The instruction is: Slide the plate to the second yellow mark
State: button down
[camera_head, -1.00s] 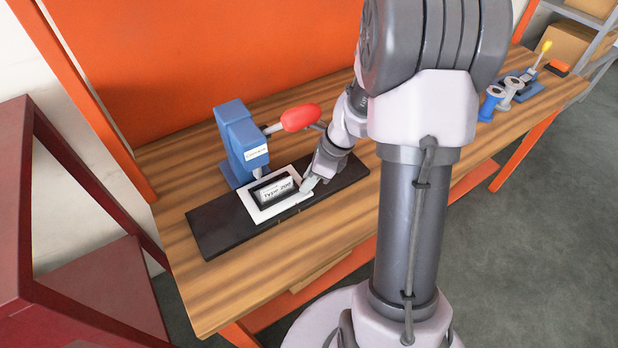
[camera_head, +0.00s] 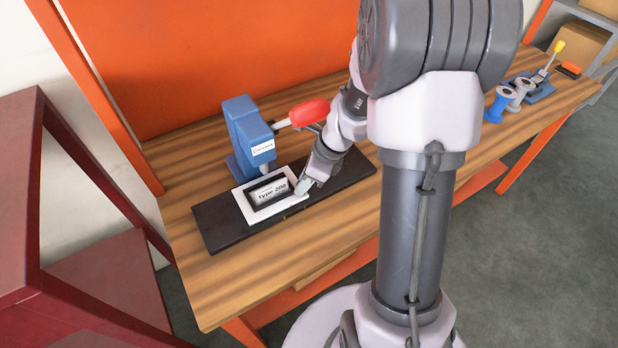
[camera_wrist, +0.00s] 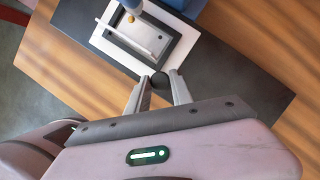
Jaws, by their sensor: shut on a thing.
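The plate (camera_head: 246,205) is a white frame holding a dark-rimmed block labelled "TYPE 200" (camera_head: 270,191). It lies on a long black base (camera_head: 218,232), under the front of a blue press (camera_head: 248,140). In the wrist view the white plate (camera_wrist: 183,52) shows at the top. My gripper (camera_head: 302,187) is at the plate's right corner. In the wrist view my gripper (camera_wrist: 160,82) is shut on a small black knob (camera_wrist: 159,80) at the plate's near corner. The yellow marks are too small to make out clearly on the base.
The press has a red-ended lever (camera_head: 309,113) reaching right, above my wrist. The base stands on a wooden bench (camera_head: 205,290) before an orange panel (camera_head: 200,65). Blue and grey spools (camera_head: 498,105) stand far right. A dark red frame (camera_head: 22,190) is at left.

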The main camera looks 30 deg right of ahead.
jog(key=c, duration=1.2)
grip_release()
jog(key=shift+o, duration=0.2)
jog(key=p+v, duration=0.7)
jog(key=v, duration=1)
jog(key=shift+d+r, duration=0.15)
jog(key=shift+d, duration=0.05)
jog(key=shift+s, duration=0.15)
